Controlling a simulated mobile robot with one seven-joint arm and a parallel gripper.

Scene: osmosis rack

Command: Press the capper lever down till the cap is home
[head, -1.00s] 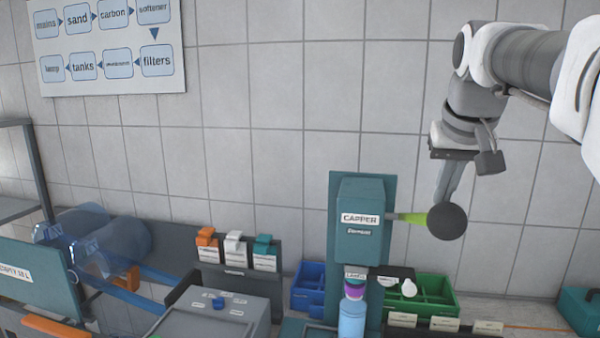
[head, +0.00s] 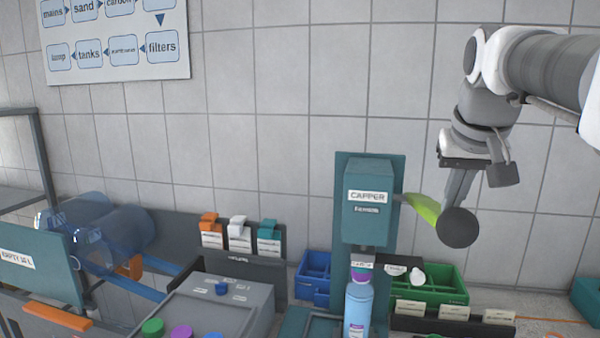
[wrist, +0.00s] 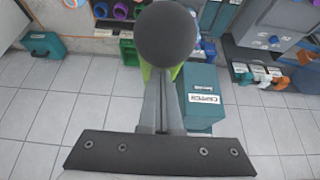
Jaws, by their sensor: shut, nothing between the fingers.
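The teal capper (head: 367,215) stands against the wall at the right of the head view. Its lever has a green arm (head: 425,208) that slopes down to the right and ends in a black ball knob (head: 458,228). A blue bottle (head: 357,305) stands under the capper head with a purple cap (head: 362,274) at its top; whether the cap is fully seated cannot be told. My gripper (head: 453,205) is shut and empty, its fingertips at the top of the knob. In the wrist view the knob (wrist: 165,33) covers the fingertips, and the capper (wrist: 203,98) is beside them.
A green bin (head: 440,285) and a blue bin (head: 314,272) flank the capper. A grey box (head: 225,295) and an orange, white and teal clip rack (head: 262,272) stand left. Large blue bottles (head: 105,240) lie further left. The wall is close behind.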

